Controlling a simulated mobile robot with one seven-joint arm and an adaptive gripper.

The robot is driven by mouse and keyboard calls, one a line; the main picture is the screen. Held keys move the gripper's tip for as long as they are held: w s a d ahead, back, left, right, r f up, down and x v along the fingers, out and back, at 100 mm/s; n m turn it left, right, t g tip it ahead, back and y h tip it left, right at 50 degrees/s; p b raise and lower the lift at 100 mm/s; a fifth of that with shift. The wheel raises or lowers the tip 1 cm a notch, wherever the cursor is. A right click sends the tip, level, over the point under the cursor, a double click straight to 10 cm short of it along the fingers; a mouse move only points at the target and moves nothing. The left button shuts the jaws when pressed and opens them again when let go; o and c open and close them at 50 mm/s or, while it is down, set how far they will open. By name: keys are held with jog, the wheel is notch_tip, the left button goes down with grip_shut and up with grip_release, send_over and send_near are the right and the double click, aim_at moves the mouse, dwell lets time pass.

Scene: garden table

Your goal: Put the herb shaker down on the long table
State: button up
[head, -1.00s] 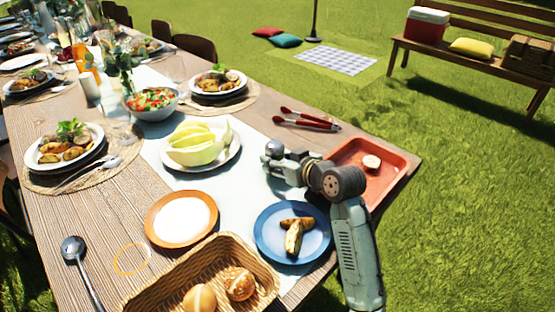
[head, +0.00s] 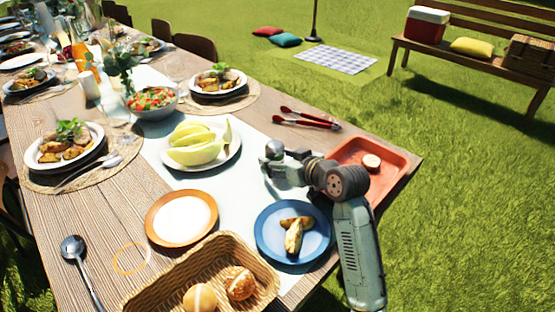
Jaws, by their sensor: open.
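My gripper (head: 275,168) is open at the end of my arm, over the white runner between the melon plate and the red tray. A small silver rounded top (head: 273,149), which may be the herb shaker's cap, shows right at the gripper's tip. The rest of that piece is hidden or too small to make out, and I cannot tell whether it touches the fingers. The long wooden table (head: 125,205) lies under my gripper. A thin yellow ring (head: 131,258) shows on its bare boards at lower left.
A melon plate (head: 203,163), an orange-rimmed plate (head: 182,218), a blue plate with food (head: 265,240), a bread basket (head: 175,284) and a red tray (head: 395,167) surround my gripper. Red tongs (head: 308,118) lie behind. Bare boards show at lower left.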

jog(key=b+v, duration=0.2)
jog(key=v, duration=0.9)
jog(key=shift+s+d, duration=0.1)
jog(key=shift+s, duration=0.05)
